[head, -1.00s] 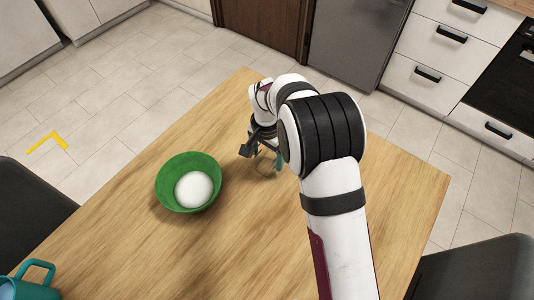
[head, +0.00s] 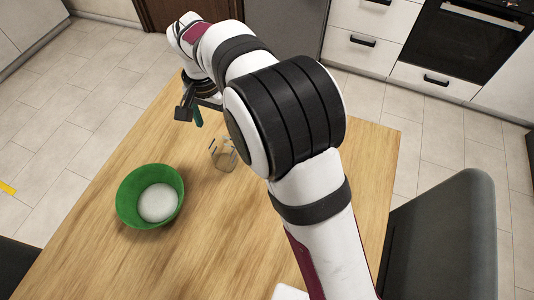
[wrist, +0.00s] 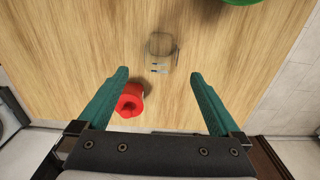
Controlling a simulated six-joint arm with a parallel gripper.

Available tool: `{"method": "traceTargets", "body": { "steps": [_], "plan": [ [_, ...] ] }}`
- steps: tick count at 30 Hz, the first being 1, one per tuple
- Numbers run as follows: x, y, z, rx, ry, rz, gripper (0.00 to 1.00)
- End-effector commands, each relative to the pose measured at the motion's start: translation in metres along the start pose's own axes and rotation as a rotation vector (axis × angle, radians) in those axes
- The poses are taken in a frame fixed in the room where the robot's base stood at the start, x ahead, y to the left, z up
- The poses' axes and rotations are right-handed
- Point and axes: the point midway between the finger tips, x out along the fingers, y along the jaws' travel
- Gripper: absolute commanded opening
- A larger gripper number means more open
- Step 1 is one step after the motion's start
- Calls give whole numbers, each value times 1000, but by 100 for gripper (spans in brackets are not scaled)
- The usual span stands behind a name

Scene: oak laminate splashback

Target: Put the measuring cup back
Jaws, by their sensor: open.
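A clear glass measuring cup (head: 224,155) with markings stands on the wooden table, to the right of and behind a green bowl. In the wrist view the cup (wrist: 161,52) is ahead of the fingers, near the middle. My gripper (head: 191,117) is above the far part of the table, beyond the cup and apart from it. Its two teal fingers (wrist: 158,74) are spread with nothing between them.
The green bowl (head: 123,200) holds a white rounded object (head: 157,202). A red object (wrist: 131,99) shows by the left finger in the wrist view; my arm hides it in the head view. A dark chair (head: 445,240) stands at the right. Bare table (head: 150,265) lies in front.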

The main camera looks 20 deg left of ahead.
Motion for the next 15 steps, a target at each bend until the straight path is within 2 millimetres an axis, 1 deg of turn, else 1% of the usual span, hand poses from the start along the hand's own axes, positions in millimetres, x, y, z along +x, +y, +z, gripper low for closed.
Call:
{"method": "traceTargets", "body": {
  "steps": [2, 4, 5, 6, 8, 9, 10, 11, 12, 13, 15],
  "plan": [
    [-13, 23, -6, 29, -4, -6, 100],
    [-38, 73, -11, 86, -17, -16, 100],
    [-50, 103, -10, 118, -23, -22, 100],
    [-66, 144, -2, 167, -34, -33, 100],
    [-82, 204, 22, 237, -49, -52, 100],
    [-87, 237, 44, 283, -57, -67, 100],
    [-89, 258, 62, 314, -61, -78, 100],
    [-89, 276, 80, 345, -64, -89, 100],
    [-86, 294, 105, 382, -68, -104, 100],
    [-82, 304, 121, 406, -70, -113, 100],
    [-74, 317, 151, 449, -72, -132, 100]
  ]
}}
